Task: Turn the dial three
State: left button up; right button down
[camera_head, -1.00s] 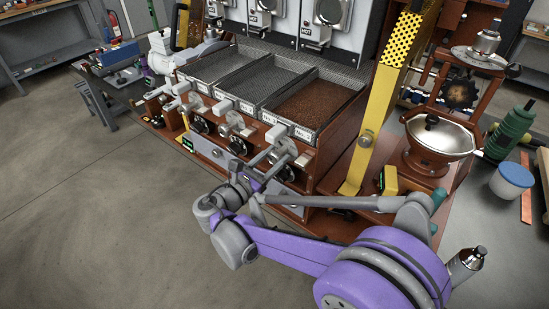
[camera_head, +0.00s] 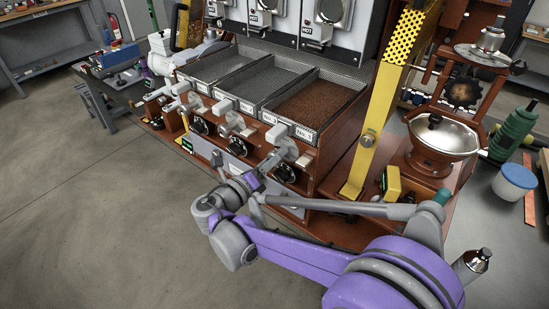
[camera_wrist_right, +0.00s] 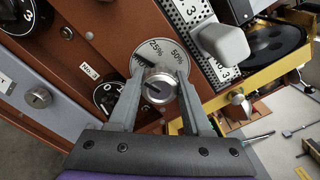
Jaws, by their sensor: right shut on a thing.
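Dial three is a round metal knob (camera_wrist_right: 160,86) in the right wrist view, set on a round plate (camera_wrist_right: 160,55) marked 25% and 50%. A "No. 3" label (camera_wrist_right: 88,73) is on the brown panel to its left. My right gripper (camera_wrist_right: 158,90) is shut on the knob, one finger on each side. In the head view my right gripper (camera_head: 262,172) is at the front of the roaster's right-hand unit and hides the knob. I cannot tell the exact setting. My left gripper is not in view.
A grey handle (camera_head: 285,145) sticks out just above my gripper. A tray of brown beans (camera_head: 308,103) lies above it. A black knob (camera_wrist_right: 108,98) is close beside my left finger in the wrist view. A yellow post (camera_head: 372,130) stands to the right.

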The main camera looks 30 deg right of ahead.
jog(key=shift+n, duration=1.2)
jog(key=shift+c, duration=1.8)
grip_release()
jog(key=v, duration=1.1)
jog(key=shift+d, duration=0.15)
